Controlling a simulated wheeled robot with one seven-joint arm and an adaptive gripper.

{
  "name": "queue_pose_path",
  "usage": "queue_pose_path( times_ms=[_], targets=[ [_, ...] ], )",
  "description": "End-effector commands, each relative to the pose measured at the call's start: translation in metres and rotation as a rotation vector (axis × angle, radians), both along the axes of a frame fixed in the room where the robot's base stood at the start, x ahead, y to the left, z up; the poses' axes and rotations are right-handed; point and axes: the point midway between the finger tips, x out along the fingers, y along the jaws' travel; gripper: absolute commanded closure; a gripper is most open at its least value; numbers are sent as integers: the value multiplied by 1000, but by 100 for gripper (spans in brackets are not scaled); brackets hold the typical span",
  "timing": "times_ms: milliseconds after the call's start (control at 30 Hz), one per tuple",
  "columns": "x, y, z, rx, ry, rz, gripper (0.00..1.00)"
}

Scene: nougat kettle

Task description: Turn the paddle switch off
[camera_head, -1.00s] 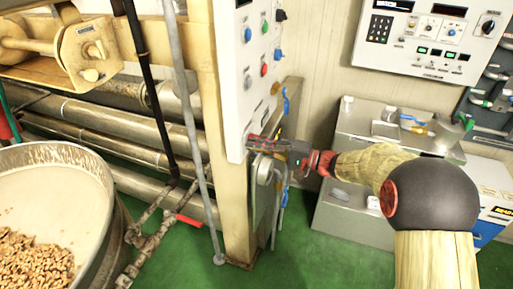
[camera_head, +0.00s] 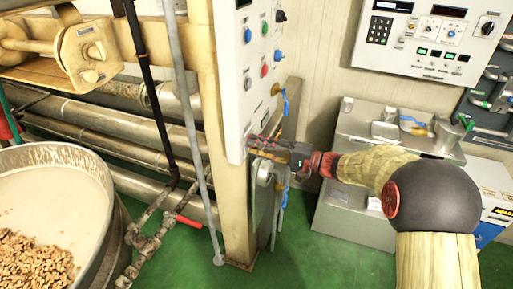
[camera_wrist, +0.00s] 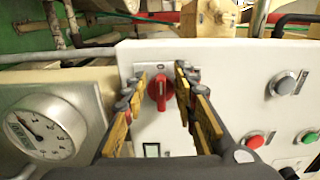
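The paddle switch (camera_wrist: 161,90) is a red knob on a white panel, in the middle of the wrist view. Its handle stands about upright, and short markings beside it are partly hidden by the fingers. My gripper (camera_wrist: 160,82) is open, with one yellow-and-black finger on each side of the switch. Bare panel shows between the knob and the fingers, so they look apart. In the head view my gripper (camera_head: 264,144) is at the lower end of the white control panel (camera_head: 236,90).
The panel carries a grey knob (camera_wrist: 287,83), a red button (camera_wrist: 254,139) and a small display (camera_wrist: 152,150) near the fingers. A round gauge (camera_wrist: 42,128) sits at left. A kettle of nuts (camera_head: 50,215) stands at left, and a metal cabinet (camera_head: 350,205) behind my arm.

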Motion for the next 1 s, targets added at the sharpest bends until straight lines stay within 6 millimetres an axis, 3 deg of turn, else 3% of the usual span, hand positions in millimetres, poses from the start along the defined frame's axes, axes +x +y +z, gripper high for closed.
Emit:
queue_pose_path(
  times_ms=[533, 700, 1000],
  targets=[
    [-33, -92, -1, -1, 1, -3, 72],
    [-38, -105, -1, -1, 1, -1, 72],
    [-39, -108, -1, -1, 1, 0, 72]
  ],
)
